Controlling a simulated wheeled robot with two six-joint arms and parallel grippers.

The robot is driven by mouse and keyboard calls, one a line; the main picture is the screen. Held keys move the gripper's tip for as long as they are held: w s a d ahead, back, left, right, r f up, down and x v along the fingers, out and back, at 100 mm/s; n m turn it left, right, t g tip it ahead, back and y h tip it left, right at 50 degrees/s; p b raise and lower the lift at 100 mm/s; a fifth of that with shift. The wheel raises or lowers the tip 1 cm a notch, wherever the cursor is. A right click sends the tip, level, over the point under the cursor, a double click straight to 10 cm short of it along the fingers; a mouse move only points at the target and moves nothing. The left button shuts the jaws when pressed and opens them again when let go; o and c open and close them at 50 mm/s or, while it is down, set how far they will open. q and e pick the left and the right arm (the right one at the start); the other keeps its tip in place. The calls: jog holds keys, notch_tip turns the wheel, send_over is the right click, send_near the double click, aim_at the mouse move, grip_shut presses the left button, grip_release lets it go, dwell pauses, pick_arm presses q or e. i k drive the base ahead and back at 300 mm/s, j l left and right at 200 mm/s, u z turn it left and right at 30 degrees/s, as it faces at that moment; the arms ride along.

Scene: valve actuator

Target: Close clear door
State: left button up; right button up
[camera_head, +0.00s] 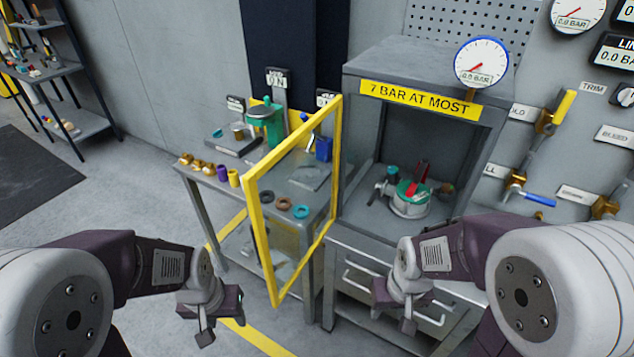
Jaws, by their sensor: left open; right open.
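The clear door (250,215) has a yellow frame around a see-through pane. It stands swung open on the left side of the grey cabinet (362,70), jutting toward me. The cabinet's front is open, and a valve actuator (411,197) with a green body and red handle sits inside. My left gripper (221,325) is open and empty, low and to the left of the door's near lower corner. My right gripper (396,318) is open and empty, in front of the drawers below the cabinet. Neither gripper appears to touch the door.
A side table (196,180) with brass fittings, rings and a green press (265,122) stands behind the door. Drawers (390,295) with handles are under the cabinet. Valves and pipes (545,125) line the wall at right. A pressure gauge (481,63) tops the cabinet.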

aim_at(259, 232)
jog(key=i+j+z, duration=0.2)
jog(key=j+z, duration=0.2)
jog(key=i+j+z, duration=0.1)
jog(key=j+z, duration=0.3)
jog(key=i+j+z, duration=0.1)
jog(key=j+z, duration=0.7)
jog(key=j, duration=0.15)
jog(key=k+z, duration=0.1)
jog(key=k, duration=0.8)
jog(key=i, duration=0.5)
